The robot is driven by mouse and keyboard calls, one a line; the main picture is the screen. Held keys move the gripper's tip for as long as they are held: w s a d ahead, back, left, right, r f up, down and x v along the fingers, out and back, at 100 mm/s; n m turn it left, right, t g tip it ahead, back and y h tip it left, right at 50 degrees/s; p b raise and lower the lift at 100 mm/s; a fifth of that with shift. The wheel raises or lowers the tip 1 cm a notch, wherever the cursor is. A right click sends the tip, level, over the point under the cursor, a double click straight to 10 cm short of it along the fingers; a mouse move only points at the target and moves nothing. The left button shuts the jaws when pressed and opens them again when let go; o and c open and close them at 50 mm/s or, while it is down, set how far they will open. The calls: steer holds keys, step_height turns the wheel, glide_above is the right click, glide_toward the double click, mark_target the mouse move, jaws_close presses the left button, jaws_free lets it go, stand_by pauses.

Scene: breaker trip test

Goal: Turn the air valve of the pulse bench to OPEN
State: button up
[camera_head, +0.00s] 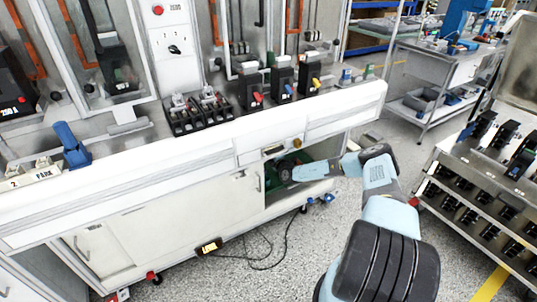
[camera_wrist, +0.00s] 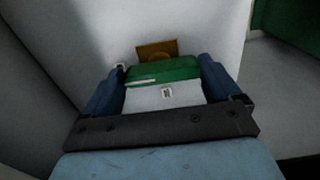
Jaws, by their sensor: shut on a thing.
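In the wrist view my gripper (camera_wrist: 162,76) has its two blue fingers on either side of a green block-like piece (camera_wrist: 165,71), and is shut on it. The piece looks like the air valve's handle, but its OPEN marking cannot be read. A brass-coloured plate (camera_wrist: 157,50) is just behind it, against a pale wall. In the head view my gripper (camera_head: 284,174) reaches into the open bay under the pulse bench (camera_head: 180,165). Green parts (camera_head: 292,160) show in the bay, but the grip itself is too small to make out.
A white cabinet door (camera_head: 215,208) is left of the bay. A drawer front (camera_head: 325,128) overhangs it. Dark cables (camera_head: 262,255) lie on the floor. A rack of black breakers (camera_head: 490,170) stands to the right, with clear grey floor between.

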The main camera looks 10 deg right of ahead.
steer(key=shift+d+f, duration=0.25)
steer(key=o, duration=0.7)
steer(key=shift+o, duration=0.3)
steer(key=shift+a, duration=0.1)
steer(key=shift+s, duration=0.1)
steer(key=v, duration=1.3)
steer(key=shift+s, duration=0.3)
